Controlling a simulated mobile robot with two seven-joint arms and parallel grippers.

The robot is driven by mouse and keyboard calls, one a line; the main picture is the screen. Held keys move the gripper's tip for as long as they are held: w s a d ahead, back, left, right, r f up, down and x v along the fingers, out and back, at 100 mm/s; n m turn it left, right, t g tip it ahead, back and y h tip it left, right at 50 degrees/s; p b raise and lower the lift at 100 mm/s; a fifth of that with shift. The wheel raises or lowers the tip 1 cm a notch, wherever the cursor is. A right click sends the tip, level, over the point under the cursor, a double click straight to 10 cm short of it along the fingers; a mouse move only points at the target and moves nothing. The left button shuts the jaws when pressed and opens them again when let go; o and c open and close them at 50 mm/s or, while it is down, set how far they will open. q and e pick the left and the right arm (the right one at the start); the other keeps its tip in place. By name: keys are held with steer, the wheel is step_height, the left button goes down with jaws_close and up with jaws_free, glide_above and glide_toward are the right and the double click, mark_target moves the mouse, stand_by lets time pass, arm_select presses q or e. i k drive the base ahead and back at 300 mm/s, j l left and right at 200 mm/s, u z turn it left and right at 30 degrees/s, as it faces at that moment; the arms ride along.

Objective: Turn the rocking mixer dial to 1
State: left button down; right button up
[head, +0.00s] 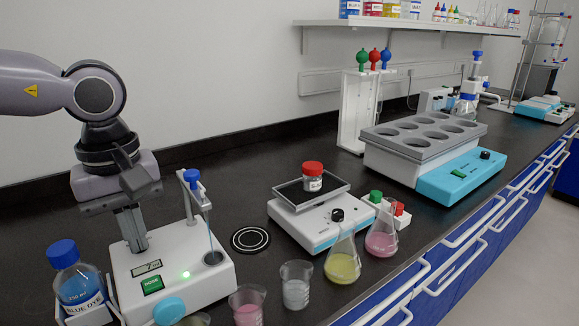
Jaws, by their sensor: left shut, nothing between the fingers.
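The rocking mixer (297,228) is a white box with a light blue front strip, standing mid-counter. A grey tilted tray (334,193) on top holds a red-lidded jar (312,177). My left gripper (139,247) is shut and empty, pointing down at a white dispenser device (195,255) well left of the mixer. I cannot tell if the fingertips touch it. My right gripper is not in view.
A blue-capped dye bottle (79,285) stands left of the dispenser. Beakers (296,285) and flasks with yellow (343,262) and pink liquid (381,238) crowd the mixer's front and right. A multi-well block device (420,150) stands behind right. Dark counter behind the mixer is clear.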

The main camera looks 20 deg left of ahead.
mark_target(338, 214)
steer(key=k+l, duration=0.75)
steer(key=l, duration=0.2)
